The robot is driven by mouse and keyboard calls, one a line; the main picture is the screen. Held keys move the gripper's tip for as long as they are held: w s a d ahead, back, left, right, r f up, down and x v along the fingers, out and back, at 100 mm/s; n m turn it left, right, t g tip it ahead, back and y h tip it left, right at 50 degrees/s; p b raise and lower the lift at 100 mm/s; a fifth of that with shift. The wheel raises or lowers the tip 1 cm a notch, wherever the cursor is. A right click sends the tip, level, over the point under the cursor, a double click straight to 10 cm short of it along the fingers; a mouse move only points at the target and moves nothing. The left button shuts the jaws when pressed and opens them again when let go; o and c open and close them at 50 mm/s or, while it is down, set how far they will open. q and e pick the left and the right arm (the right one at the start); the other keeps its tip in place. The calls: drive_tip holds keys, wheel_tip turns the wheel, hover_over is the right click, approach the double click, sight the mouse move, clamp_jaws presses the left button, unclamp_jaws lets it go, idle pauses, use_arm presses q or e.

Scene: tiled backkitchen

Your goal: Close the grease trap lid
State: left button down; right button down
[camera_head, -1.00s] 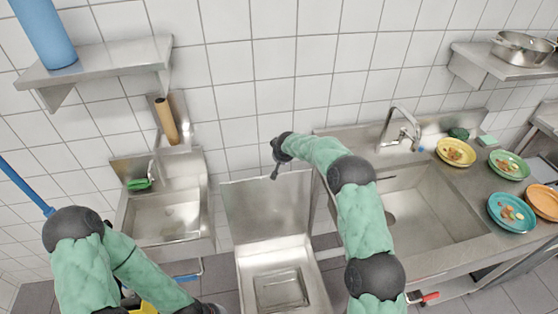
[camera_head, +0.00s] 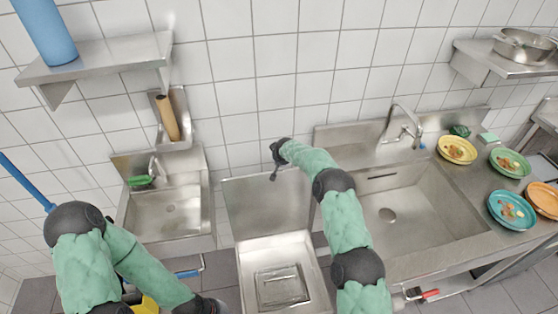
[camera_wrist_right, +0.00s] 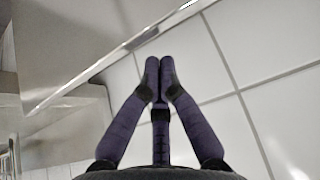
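The grease trap (camera_head: 243,278) is a square steel box on the floor between the two sinks, and its inside shows. Its lid (camera_head: 262,210) is a flat steel panel standing upright at the back near the tiled wall. My right gripper (camera_head: 274,174) is at the lid's top edge in the head view; whether it touches is unclear. In the right wrist view the gripper (camera_wrist_right: 159,64) has its fingertips together with nothing between them, just beside a metal edge (camera_wrist_right: 115,62), with wall tiles beyond. My left gripper (camera_head: 212,306) is mostly cut off at the bottom edge.
A small hand sink (camera_head: 165,218) stands left of the trap. The large sink counter (camera_head: 415,262) with its tap (camera_head: 405,130) is close on the right, below my right arm. Several plates of food scraps (camera_head: 457,149) sit at the far right. A steel shelf (camera_head: 95,62) hangs at upper left.

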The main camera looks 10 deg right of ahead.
drive_tip(key=shift+s+r, duration=0.15)
drive_tip(key=shift+s, duration=0.7)
drive_tip(key=shift+s+r, duration=0.1)
drive_tip(key=shift+s, duration=0.75)
